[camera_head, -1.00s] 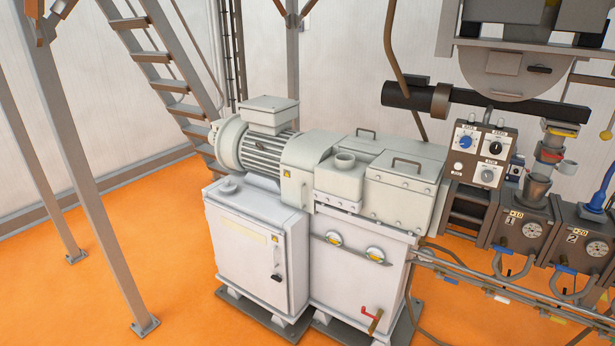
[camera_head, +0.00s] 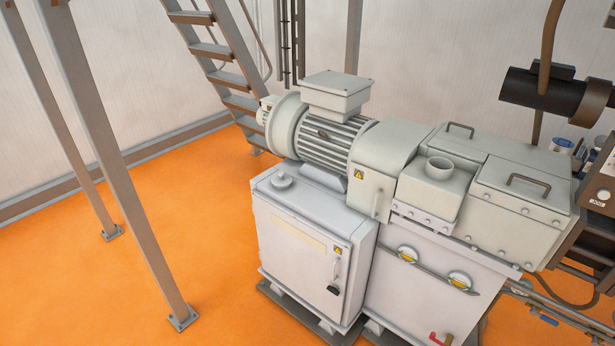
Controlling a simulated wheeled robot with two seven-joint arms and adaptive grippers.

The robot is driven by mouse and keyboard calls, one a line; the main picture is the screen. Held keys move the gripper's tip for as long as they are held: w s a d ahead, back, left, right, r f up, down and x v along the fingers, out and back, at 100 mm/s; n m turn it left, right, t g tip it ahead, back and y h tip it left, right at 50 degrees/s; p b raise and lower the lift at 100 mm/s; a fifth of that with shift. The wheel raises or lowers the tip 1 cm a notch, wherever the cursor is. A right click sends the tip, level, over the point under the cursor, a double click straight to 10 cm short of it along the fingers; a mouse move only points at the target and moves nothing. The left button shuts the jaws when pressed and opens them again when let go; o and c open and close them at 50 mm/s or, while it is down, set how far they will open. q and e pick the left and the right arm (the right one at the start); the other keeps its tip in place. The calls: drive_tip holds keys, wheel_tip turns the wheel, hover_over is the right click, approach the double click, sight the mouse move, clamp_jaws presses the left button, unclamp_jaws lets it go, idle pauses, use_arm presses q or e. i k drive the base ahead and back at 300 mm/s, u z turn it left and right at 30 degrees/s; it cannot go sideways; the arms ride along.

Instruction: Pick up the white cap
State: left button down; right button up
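A small pale round cap (camera_head: 283,181) with a raised knob sits on the top left of the white cabinet (camera_head: 300,262), beside the motor; it looks like the white cap. The twin screw machine (camera_head: 430,205) stands to its right, with an open round port (camera_head: 439,168) on its top. Neither of my grippers is in view.
The motor (camera_head: 325,135) rises behind the cap. Grey steel posts (camera_head: 118,190) and a staircase (camera_head: 222,75) stand to the left. Orange floor (camera_head: 215,225) lies open left of the cabinet. Dark equipment (camera_head: 545,95) is at the right.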

sight(282, 181)
drive_tip(key=u, duration=0.2)
drive_tip(key=i, duration=0.35)
drive_tip(key=u, duration=0.85)
drive_tip(key=i, duration=1.5)
drive_tip(key=z, duration=0.3)
